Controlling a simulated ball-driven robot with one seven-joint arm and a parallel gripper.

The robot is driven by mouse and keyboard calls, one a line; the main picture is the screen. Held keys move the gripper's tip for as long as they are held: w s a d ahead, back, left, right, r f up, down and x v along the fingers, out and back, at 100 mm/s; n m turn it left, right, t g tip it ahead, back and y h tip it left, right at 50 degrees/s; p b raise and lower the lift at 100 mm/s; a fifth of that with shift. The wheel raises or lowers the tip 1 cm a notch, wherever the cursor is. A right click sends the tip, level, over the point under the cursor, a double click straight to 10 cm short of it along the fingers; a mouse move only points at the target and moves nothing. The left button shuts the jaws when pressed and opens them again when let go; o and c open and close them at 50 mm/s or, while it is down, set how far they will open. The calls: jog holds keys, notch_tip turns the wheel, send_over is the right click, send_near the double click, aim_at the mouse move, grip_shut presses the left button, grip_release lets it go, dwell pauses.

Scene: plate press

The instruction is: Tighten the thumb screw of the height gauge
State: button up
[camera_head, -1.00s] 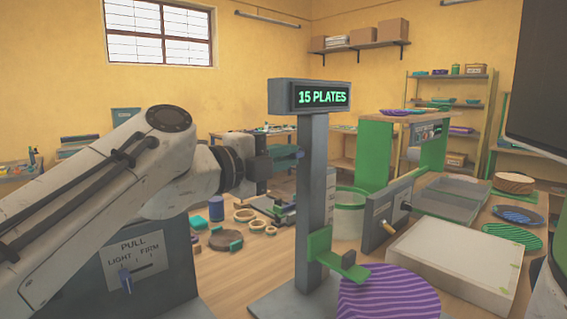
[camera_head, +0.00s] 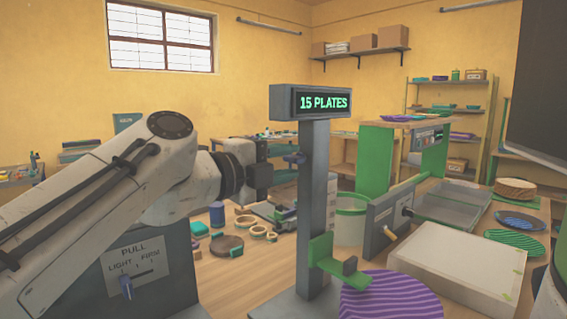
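The height gauge is a grey post (camera_head: 312,200) with a lit display (camera_head: 323,102) reading "15 PLATES". A green carriage (camera_head: 324,256) sits low on the post, just above a purple striped plate (camera_head: 390,296). My gripper (camera_head: 280,162) is just left of the post, close to that part. Its fingers are small and dark, and I cannot make out whether they are open or touch the part.
A grey box with a PULL lever (camera_head: 126,286) stands at the lower left, behind my arm. A white block (camera_head: 455,266) and a grey tray (camera_head: 448,210) lie on the bench at right. A green-rimmed bin (camera_head: 350,222) stands behind the post.

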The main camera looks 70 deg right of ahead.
jog(key=v, duration=1.1)
